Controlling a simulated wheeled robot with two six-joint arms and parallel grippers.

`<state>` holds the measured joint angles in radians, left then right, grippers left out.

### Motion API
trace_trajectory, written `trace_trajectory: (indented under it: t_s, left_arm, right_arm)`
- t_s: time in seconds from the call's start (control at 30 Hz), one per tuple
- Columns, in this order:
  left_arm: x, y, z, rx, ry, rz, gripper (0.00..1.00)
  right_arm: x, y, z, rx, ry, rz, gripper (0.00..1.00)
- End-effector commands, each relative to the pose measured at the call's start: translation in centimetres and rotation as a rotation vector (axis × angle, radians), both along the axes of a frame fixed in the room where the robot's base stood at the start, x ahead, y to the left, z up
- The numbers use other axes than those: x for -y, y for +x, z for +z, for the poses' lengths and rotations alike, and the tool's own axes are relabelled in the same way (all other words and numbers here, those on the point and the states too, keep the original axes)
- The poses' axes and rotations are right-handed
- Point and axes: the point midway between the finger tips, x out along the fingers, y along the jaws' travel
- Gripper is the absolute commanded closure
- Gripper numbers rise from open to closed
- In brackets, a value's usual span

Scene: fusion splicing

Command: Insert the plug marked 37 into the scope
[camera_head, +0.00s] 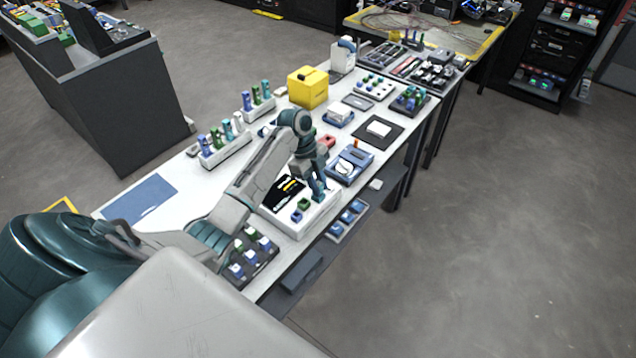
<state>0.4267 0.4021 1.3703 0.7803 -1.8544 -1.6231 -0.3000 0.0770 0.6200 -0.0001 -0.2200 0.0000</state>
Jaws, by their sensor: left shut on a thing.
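The scope looks to be the white box (322,213) with a black screen (284,191) showing yellow and white marks. A blue plug (296,216) and a green plug (303,204) stand on its top near the front. My left gripper (319,193) is over the right end of the white box, pointing down. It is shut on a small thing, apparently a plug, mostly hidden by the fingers. I cannot tell whether that plug touches the box. No number can be read on any plug at this size. My right gripper is not in view.
White racks with blue and green plugs (225,149) stand along the table's far-left edge. A yellow box (308,88) stands behind. A dark tray of plugs (250,254) lies nearest, and a blue tray (349,166) lies just beyond the white box. A blue mat (139,199) is bare.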

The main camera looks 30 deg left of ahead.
Motion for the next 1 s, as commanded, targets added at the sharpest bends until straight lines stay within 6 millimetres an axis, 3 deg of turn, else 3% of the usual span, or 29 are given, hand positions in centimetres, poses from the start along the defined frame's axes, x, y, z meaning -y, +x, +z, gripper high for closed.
trace_trajectory:
  t_s: [0.9, 0.93, 1.0]
  left_arm:
    - [0.0, 0.0, -0.7, 0.0, 0.0, -0.001, 0.97]
    - [0.0, 0.0, -0.7, 0.0, 0.0, -0.001, 0.79]
    - [0.0, 0.0, -0.7, 0.0, 0.0, -0.001, 0.65]
  right_arm:
    - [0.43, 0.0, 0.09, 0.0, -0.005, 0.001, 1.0]
    - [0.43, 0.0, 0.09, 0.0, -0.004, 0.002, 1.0]
    - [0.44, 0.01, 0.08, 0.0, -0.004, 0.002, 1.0]
